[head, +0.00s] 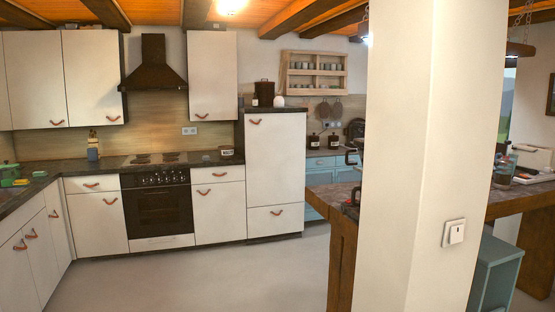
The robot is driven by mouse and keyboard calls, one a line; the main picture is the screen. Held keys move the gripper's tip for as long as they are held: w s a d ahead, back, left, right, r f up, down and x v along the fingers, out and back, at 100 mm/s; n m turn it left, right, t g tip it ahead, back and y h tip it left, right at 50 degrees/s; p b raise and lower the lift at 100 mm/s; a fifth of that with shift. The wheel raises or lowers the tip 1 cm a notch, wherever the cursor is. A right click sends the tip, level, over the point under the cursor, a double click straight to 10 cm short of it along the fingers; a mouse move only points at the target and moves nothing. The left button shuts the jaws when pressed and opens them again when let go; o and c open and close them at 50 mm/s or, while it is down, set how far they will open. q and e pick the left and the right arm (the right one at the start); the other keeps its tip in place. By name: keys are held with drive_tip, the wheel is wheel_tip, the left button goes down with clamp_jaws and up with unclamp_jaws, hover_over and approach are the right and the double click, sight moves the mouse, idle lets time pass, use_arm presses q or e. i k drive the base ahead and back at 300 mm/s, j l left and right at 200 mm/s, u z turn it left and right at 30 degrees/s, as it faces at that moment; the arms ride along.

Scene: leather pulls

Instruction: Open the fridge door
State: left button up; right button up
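The likely fridge is the tall white cabinet (275,160) with a dark top, right of the lower cabinets in the head view. Its large upper door is shut and has a brown leather pull (256,122) near its top left corner. A lower drawer front (275,220) with its own leather pull (277,212) sits beneath it and is shut. Neither of my grippers shows in the head view, so their state is hidden.
A wide white pillar (415,160) with a light switch stands close at the right. Grey floor (200,275) is clear before the cabinets and oven (158,208).

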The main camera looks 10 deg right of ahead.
sight(275, 143)
drive_tip(key=i+u, duration=0.15)
drive_tip(key=i, duration=7.25)
drive_tip(key=i+l+z, duration=0.1)
drive_tip(key=z, duration=0.35)
